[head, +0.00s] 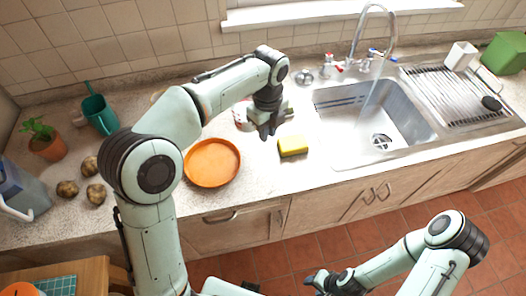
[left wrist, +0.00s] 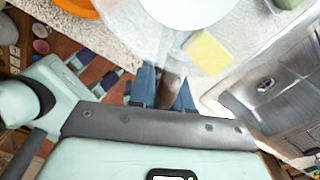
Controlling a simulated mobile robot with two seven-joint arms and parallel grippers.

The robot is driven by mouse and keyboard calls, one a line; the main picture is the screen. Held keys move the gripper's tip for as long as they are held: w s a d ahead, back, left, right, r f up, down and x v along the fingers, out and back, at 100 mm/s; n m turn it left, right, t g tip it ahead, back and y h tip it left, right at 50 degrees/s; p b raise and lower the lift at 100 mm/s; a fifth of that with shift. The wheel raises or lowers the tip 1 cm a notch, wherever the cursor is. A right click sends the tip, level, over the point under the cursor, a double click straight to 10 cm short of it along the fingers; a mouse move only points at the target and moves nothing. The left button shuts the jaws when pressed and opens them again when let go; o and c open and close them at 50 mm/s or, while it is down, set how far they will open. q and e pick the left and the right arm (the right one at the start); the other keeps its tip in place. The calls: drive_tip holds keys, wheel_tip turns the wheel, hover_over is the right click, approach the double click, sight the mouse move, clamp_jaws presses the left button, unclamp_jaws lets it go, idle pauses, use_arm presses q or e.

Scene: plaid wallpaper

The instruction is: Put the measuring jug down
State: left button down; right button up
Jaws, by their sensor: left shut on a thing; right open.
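My left gripper (head: 266,130) is above the counter, between an orange round dish (head: 212,162) and a yellow sponge (head: 293,146). In the left wrist view its blue fingers (left wrist: 163,90) are shut on a brownish part, which looks like the handle of the clear measuring jug (left wrist: 160,42). The jug is see-through, and the sponge shows beside or through it. In the head view a pale patch with red marks (head: 241,114) behind the gripper may be the jug, mostly hidden. I cannot tell whether its base touches the counter. My right gripper (head: 318,281) is open and empty, low in front of the cabinets.
The sink (head: 350,127), with water running from its tap (head: 378,30), is right of the sponge. A drying rack (head: 455,95) lies beyond it.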

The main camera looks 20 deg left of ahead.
use_arm(q)
drive_tip(key=shift+w+f+b, duration=0.15)
drive_tip(key=shift+f+b, duration=0.55)
drive_tip(key=shift+f, duration=4.55)
use_arm(e)
drive_tip(key=shift+s+f, duration=0.4)
drive_tip(key=shift+f, duration=0.2)
drive_tip(key=shift+s+f, duration=0.35)
drive_tip(key=shift+f, duration=0.2)
use_arm(q)
drive_tip(key=shift+f, duration=0.15)
drive_tip(key=c, duration=1.1)
unclamp_jaws()
drive_tip(key=shift+o, duration=0.2)
wheel_tip(320, 180, up, 12)
drive_tip(key=shift+r+p, duration=0.15)
drive_tip(key=shift+p, duration=0.9)
use_arm(e)
drive_tip(key=w+r, duration=0.2)
drive_tip(key=shift+w+r, duration=0.1)
drive_tip(key=shift+r, duration=0.3)
